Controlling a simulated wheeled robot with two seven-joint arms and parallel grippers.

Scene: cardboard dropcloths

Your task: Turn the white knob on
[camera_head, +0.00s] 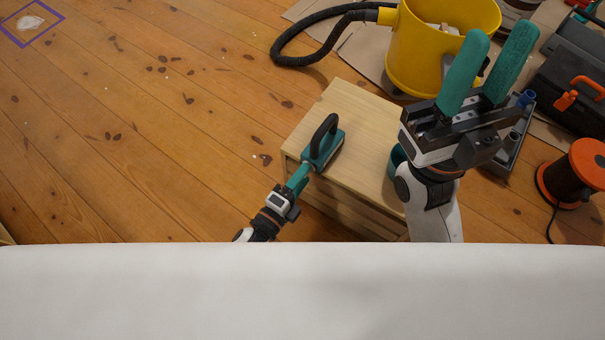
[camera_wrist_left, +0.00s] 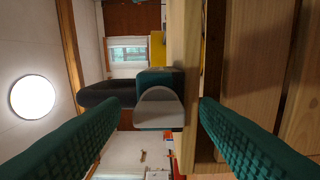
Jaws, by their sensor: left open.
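A teal tool (camera_head: 331,146) with a black loop handle (camera_head: 323,136) sits on the wooden box near its left edge. In the left wrist view, a pale, rounded part that looks like the white knob (camera_wrist_left: 158,108) shows on the near end of the teal body (camera_wrist_left: 160,79). I cannot make the knob out in the head view. My left gripper (camera_head: 303,170) is at that end of the tool, open. In the wrist view its fingers (camera_wrist_left: 160,103) stand apart on either side of the knob. My right gripper (camera_head: 500,45) is raised at the right, open and empty.
The wooden box (camera_head: 361,111) has bare top to the right of the tool. A yellow bucket (camera_head: 420,50) with a black hose (camera_head: 318,27) stands behind. An orange reel (camera_head: 588,160) and a dark toolbox (camera_head: 571,75) are at the right. Floor at the left is mostly clear.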

